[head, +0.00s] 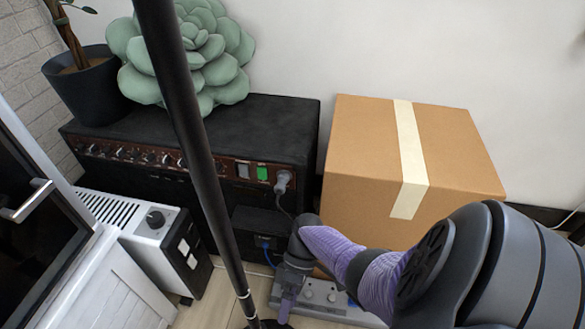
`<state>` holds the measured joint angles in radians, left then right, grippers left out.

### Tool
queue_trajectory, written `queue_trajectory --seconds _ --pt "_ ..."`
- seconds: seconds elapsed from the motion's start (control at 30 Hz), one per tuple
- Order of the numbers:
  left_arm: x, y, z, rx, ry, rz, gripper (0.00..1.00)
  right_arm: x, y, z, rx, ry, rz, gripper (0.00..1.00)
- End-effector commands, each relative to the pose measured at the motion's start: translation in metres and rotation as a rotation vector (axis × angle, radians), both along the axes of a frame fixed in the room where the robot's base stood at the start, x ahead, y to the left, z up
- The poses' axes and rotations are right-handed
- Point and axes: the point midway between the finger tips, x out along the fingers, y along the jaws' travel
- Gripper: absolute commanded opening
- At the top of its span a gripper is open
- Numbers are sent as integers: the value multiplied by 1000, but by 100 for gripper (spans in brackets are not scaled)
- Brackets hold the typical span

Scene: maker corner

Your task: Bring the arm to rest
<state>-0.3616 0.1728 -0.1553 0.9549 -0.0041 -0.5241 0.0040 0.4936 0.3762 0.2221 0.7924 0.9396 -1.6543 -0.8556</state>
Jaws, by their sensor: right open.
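My right arm comes in from the lower right, with purple and dark grey links. Its right gripper (287,298) points down, open, in front of the black amplifier, over the left end of a grey pedal-like unit (325,298). I see nothing held in it, though its fingertips are partly hard to make out. My left gripper is not in view.
A cardboard box (365,150) stands behind my right arm. The black amplifier (270,120) carries a green succulent (222,75) and a dark plant pot (90,88). A dark pole (195,140) crosses the foreground. A white-and-black unit (150,245) stands left.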

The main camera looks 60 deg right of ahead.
Motion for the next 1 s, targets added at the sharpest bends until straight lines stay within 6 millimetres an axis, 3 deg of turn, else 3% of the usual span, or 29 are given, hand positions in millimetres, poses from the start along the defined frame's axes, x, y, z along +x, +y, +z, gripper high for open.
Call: queue_trajectory --seconds 0.2,0.57,0.67,0.77,0.9,1.0 --pt "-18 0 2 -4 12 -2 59 4 -15 15 1 1 -1 91" --pt "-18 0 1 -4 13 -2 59 4 -15 14 1 1 -1 91" --pt "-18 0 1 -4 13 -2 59 -7 -15 3 -39 35 -6 91" --pt "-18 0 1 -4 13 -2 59 -58 -17 -40 -222 163 -25 91" --pt "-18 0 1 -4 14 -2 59 -170 -26 -99 -586 296 -9 91" --pt "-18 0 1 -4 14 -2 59 -241 -25 -119 -771 278 33 91"
